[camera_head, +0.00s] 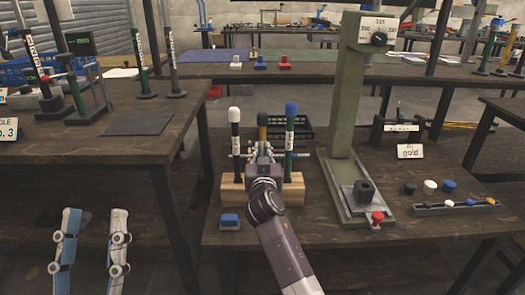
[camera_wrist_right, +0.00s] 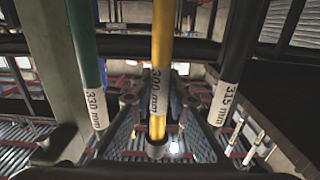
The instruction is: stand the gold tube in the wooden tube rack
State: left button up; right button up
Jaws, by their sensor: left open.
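The gold tube (camera_head: 262,123) is upright at the wooden tube rack (camera_head: 292,188), between a white-capped black tube (camera_head: 235,128) and a blue-capped green tube (camera_head: 289,130). In the right wrist view the gold tube (camera_wrist_right: 162,40) is labelled 300 mm. My right gripper (camera_head: 263,158) is in front of the rack, its fingers on either side of the gold tube. I cannot tell whether they touch it. My right arm hides the rack's middle and the tube's lower end. My left gripper (camera_head: 91,240) is open and empty at the lower left, away from the rack.
A tall green press (camera_head: 344,110) stands right of the rack. Loose caps (camera_head: 430,186) and a card marked gold (camera_head: 410,151) are at the right. A black crate (camera_head: 288,122) is behind the rack. Another table (camera_head: 125,148) stands at left.

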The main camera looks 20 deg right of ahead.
jog(key=o, duration=0.5)
jog(key=shift+c, duration=0.2)
jog(key=shift+s, duration=0.15)
jog(key=v, duration=0.7)
jog(key=shift+s+a, duration=0.1)
jog(key=shift+s, duration=0.05)
